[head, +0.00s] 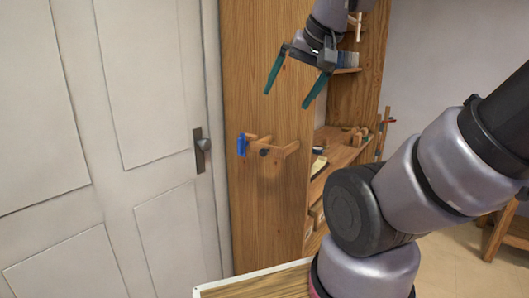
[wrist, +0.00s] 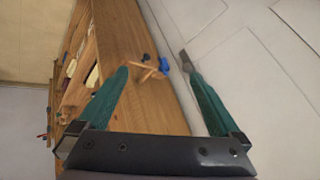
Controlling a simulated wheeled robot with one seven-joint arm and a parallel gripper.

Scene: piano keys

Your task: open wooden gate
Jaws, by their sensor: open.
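No gate stands out clearly; I cannot tell which wooden part it is. A tall wooden panel (head: 262,205) forms the near side of a shelf unit. Wooden pegs (head: 286,150) stick out from it, with a blue item (head: 242,145) at their left end. The panel (wrist: 135,50) and the blue item (wrist: 165,62) also show in the wrist view. A white panelled door (head: 140,140) with a dark lever handle (head: 201,146) is on the left, seemingly closed. My gripper (head: 287,98), with green fingers, is open and empty, above the pegs in the head view, apart from them.
Shelves (head: 345,155) with small items lie behind the panel's right edge. A light wooden surface with a white edge (head: 225,288) is at the bottom front. A wooden piece of furniture (head: 505,235) stands at the far right. Floor shows at the right.

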